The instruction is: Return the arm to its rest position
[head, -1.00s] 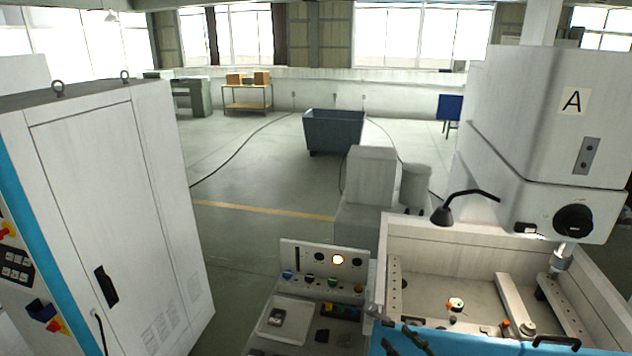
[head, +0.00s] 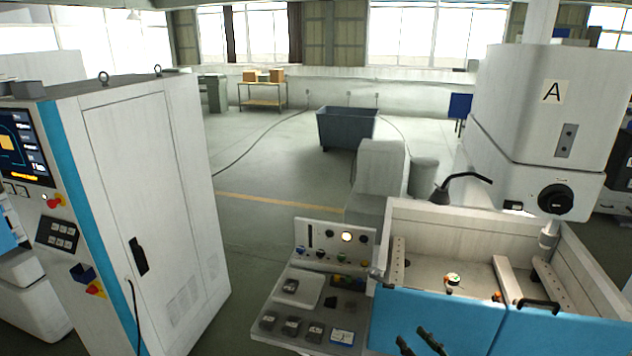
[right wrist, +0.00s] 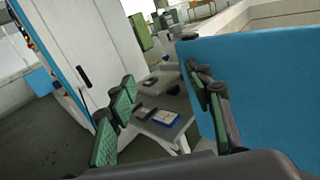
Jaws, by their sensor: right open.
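My right gripper (head: 420,344) shows at the bottom edge of the head view, its dark fingertips in front of the blue front panel (head: 440,318) of the machine marked A. In the right wrist view its two fingers with green pads (right wrist: 165,115) stand apart with nothing between them. Beyond them that view shows the grey side console (right wrist: 168,128) and the blue panel (right wrist: 255,85) close at the right. The rest of my right arm is hidden below the head view. My left gripper is not in view.
The machine tank (head: 425,212) stands open at the right under the machine head (head: 545,110). A tall white cabinet (head: 150,190) with a blue edge stands at the left. A dark bin (head: 346,128) stands on the floor behind. Clear floor (head: 265,175) lies between.

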